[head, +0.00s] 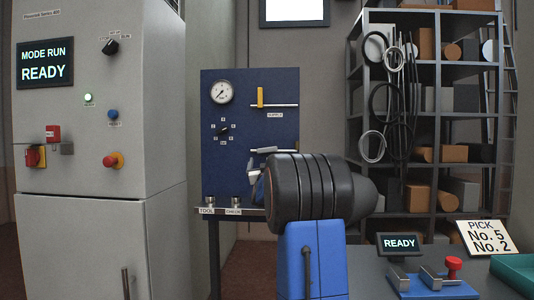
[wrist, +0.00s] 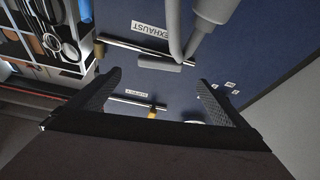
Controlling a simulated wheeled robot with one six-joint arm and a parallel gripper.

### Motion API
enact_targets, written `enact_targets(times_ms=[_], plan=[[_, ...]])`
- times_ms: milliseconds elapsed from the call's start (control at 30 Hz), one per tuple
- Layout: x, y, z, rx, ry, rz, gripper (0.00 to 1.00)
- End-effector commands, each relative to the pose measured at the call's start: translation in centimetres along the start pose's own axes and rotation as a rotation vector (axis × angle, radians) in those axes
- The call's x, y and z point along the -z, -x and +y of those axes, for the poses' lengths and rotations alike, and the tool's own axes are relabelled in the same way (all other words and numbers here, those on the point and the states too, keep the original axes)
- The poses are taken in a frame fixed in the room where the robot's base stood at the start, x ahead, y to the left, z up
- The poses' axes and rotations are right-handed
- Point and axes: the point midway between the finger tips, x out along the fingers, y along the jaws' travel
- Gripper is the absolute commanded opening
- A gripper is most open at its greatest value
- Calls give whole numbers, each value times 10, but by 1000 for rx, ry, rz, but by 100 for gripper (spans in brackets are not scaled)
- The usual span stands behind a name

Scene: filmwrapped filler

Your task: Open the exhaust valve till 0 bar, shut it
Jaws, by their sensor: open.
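The blue panel (head: 225,170) carries a round gauge (head: 221,92); its needle is too small to read. The exhaust valve's grey handle (head: 288,151) lies roughly along its pipe, below the supply valve's upright yellow handle (head: 260,97). The wrist view shows the EXHAUST label (wrist: 151,30), the grey handle (wrist: 158,62) and the yellow handle (wrist: 152,113). My gripper (wrist: 158,78) is open, its dark fingers apart in front of the panel, with nothing visibly held.
Grey tubular parts (wrist: 195,25) rise close to the camera beside the EXHAUST label. A small ledge (head: 240,211) with metal cups runs under the panel. The grey cabinet (head: 85,240) stands left, the loaded shelf (head: 435,120) right. A bench with a READY display (head: 399,243) is at front right.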

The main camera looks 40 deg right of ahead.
Motion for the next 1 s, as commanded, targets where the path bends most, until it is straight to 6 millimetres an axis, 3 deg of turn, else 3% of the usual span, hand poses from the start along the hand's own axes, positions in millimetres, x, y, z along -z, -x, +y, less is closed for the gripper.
enact_targets(times_ms=[300,500,700,1000], plan=[[0,-56,0,0,0,0,98],[-1,-83,0,0,0,-1,98],[0,-95,0,0,0,0,98],[0,-96,0,0,0,-1,98]])
